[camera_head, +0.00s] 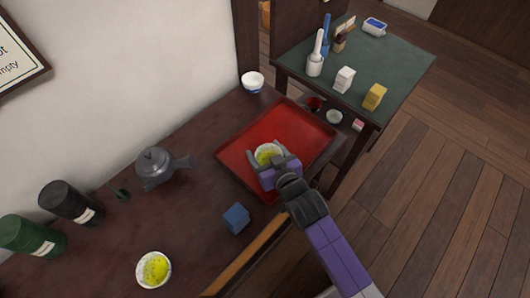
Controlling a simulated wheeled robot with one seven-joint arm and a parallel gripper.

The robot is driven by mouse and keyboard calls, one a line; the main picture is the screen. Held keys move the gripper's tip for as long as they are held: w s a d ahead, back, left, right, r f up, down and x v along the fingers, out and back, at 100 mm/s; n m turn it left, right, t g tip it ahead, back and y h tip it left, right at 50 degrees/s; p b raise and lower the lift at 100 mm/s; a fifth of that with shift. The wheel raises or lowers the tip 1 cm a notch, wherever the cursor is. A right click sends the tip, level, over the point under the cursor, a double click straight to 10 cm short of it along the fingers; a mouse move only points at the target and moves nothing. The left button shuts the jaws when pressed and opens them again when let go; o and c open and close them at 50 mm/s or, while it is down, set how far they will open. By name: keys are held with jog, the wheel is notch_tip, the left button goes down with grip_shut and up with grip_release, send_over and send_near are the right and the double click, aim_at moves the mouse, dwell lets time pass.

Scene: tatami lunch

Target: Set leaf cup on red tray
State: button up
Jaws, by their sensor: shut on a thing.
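A small white cup with a yellow-green inside (265,152) is between the fingers of my gripper (267,159), which is shut on it. The gripper's grey and purple body hides the near side of the cup. The cup is over the red tray (290,125), near its left-middle part. I cannot tell whether its base touches the tray. The tray lies flat on the dark wooden table.
A blue cube (236,218) lies near the tray's lower left corner. A grey teapot (156,166) and two dark canisters (70,202) (33,236) stand along the wall. A white-and-blue bowl (252,81) is behind the tray. The tray's far right part is clear.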

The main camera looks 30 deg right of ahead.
jog(key=shift+f, duration=0.2)
jog(key=shift+f, duration=0.15)
jog(key=o, duration=1.5)
jog(key=shift+o, duration=0.2)
jog(key=shift+r, duration=0.2)
jog(key=v, duration=1.2)
jog(key=shift+f, duration=0.1)
jog(key=shift+s, duration=0.1)
